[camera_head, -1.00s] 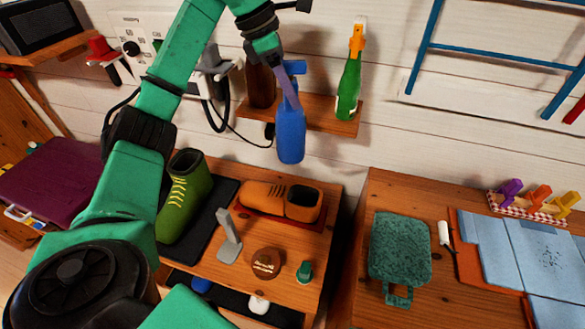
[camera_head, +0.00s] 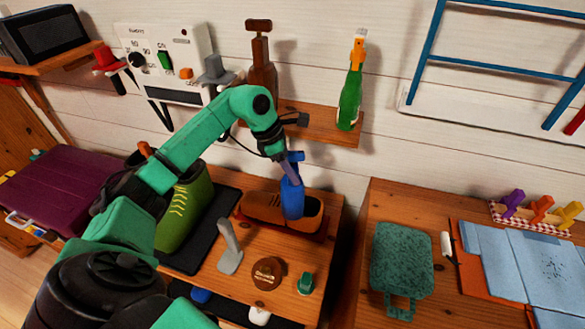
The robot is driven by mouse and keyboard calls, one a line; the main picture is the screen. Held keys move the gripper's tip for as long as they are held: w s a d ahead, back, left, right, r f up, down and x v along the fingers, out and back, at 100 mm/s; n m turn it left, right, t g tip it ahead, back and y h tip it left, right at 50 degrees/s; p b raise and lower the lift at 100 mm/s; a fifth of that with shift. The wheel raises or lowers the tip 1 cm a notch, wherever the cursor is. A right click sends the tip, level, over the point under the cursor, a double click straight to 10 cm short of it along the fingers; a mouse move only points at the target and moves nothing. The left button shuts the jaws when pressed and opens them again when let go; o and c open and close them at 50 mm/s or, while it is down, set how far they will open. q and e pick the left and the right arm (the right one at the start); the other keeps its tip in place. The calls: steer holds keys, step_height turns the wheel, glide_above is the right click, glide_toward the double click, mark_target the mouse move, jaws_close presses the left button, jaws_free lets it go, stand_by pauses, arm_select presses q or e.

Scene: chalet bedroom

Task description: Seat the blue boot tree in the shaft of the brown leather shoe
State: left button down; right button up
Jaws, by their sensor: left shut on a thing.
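The blue boot tree (camera_head: 291,200) is upright in my left gripper (camera_head: 291,178), which is shut on its upper part. Its lower end is over or in the opening of the brown leather shoe (camera_head: 262,207); I cannot tell how deep it sits. The shoe lies on a red mat (camera_head: 312,236) on the wooden bench, toe to the left. My right gripper does not show.
A green boot (camera_head: 177,222) stands on a black mat to the left, partly behind my arm. A grey upright tool (camera_head: 229,247), a round brown tin (camera_head: 267,273) and a green piece (camera_head: 305,283) are in front. A wall shelf (camera_head: 318,124) holds bottles.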

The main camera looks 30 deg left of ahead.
arm_select(q)
steer(key=shift+f, duration=0.1)
steer(key=shift+f, duration=0.15)
steer(key=shift+c, duration=1.6)
jaws_free()
steer(key=b+v, duration=0.1)
steer(key=v, duration=1.1)
steer(key=shift+r, duration=0.25)
